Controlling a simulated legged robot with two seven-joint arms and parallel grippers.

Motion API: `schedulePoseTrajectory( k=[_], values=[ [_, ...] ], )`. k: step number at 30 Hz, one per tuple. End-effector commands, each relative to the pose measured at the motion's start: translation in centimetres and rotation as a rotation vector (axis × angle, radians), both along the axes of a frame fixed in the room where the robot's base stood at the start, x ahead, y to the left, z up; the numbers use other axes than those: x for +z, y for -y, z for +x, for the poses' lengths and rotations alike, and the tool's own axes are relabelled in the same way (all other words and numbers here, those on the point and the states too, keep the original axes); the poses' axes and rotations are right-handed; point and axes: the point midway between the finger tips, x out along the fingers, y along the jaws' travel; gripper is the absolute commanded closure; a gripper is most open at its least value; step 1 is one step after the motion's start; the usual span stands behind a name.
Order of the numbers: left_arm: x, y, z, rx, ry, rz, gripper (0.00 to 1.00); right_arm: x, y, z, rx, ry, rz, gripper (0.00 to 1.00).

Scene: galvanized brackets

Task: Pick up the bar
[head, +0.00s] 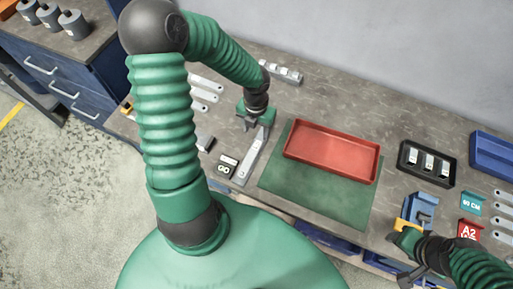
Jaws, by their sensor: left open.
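A long, flat grey metal bar (250,161) lies on the workbench along the left edge of the green mat (315,198). My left gripper (254,123) is open at the far end of the bar. The fingers partly cover that end, and I cannot tell whether they touch it. My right gripper (406,247) is at the lower right, near a blue and yellow device (419,209). Its fingers are too unclear to tell whether they are open.
A red tray (331,151) sits on the mat. A black tray (427,162) with metal parts and a blue bin (493,153) stand to the right. Small brackets (227,166) lie close left of the bar. A wall runs behind the bench.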

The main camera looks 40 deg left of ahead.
Motion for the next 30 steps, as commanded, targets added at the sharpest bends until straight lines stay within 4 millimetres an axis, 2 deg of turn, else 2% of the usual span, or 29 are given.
schedulePoseTrajectory(
  k=[1,3,10,16,19,25,30],
  values=[
    [-1.8,0.1,0.0,-0.003,-0.003,-0.002,0.45,-0.8,0.0,0.0,0.0,0.0,0.0,0.46],
    [-3.3,0.1,0.0,-0.002,-0.003,-0.002,0.45,-1.2,0.0,0.0,0.0,0.0,0.0,0.46],
    [-5.8,0.1,0.0,0.002,0.0,-0.002,0.45,-1.7,0.0,0.0,0.0,0.0,0.0,0.46],
    [-9.4,-0.1,0.4,0.001,-0.001,-0.001,0.45,-2.4,0.0,0.0,0.0,0.0,0.0,0.46],
    [-10.1,-0.1,0.4,0.001,-0.001,0.0,0.45,-2.4,0.0,0.0,0.0,0.0,0.0,0.46],
    [-10.0,-0.2,0.3,0.003,0.001,-0.001,0.47,-2.4,0.0,0.0,0.0,0.0,0.0,0.46],
    [-10.0,-0.2,0.3,0.003,0.001,-0.001,0.69,-2.4,0.0,0.0,0.0,0.0,0.0,0.46]
  ],
)
